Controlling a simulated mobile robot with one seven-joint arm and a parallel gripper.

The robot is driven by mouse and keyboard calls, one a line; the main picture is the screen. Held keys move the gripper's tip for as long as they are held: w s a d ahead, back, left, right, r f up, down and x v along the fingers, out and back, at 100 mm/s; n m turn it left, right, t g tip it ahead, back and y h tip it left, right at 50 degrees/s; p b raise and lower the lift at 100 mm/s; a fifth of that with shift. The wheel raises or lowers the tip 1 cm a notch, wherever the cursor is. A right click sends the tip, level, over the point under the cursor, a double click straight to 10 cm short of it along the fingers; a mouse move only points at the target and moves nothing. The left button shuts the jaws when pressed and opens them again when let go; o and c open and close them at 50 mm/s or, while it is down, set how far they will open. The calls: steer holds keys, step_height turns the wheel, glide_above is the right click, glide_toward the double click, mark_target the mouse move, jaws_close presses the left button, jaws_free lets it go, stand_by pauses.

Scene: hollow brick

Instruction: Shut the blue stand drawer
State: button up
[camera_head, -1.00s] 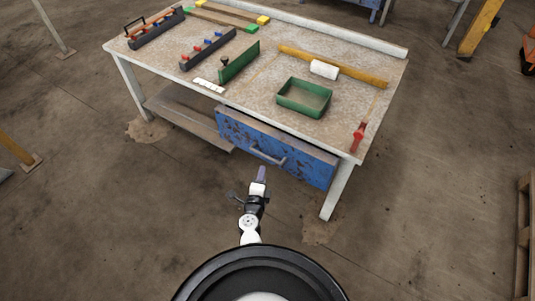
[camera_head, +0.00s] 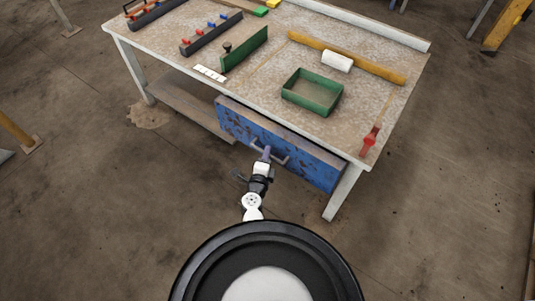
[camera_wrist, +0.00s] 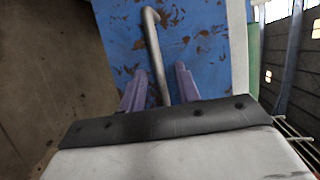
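The blue drawer (camera_head: 310,163), rusty and scratched, sits under the workbench top at its front right. A narrow strip along its upper edge shows; I cannot tell how far it stands out. Its grey bar handle (camera_head: 281,160) is on the front face. My gripper (camera_head: 266,152) is at the handle, near its left part. In the wrist view, the purple fingers of my gripper (camera_wrist: 160,84) are apart, with the handle bar (camera_wrist: 154,45) running between them in front of the blue face (camera_wrist: 203,45). I see a gap beside the bar, so the fingers do not look clamped.
The workbench (camera_head: 230,82) holds a green tray (camera_head: 312,105), a red tool (camera_head: 370,140) near the right edge, a white roll (camera_head: 337,61) and a green plate (camera_head: 244,50). A lower shelf (camera_head: 190,105) is left of the drawer. The floor around is clear.

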mark_target(273, 148)
jaws_close()
stand_by(0.3)
steer(key=shift+w+d+r+p, duration=0.1)
steer(key=shift+w+d+p, duration=0.15)
steer(key=shift+w+d, duration=0.5)
steer(key=shift+w+d+r+p, duration=0.1)
steer(key=shift+w+d+p, duration=0.1)
steer(key=shift+w+d, duration=0.5)
steer(key=shift+w+a, duration=0.2)
steer(key=shift+w, duration=0.05)
jaws_free()
steer(key=shift+f, duration=0.15)
steer(key=shift+s, duration=0.1)
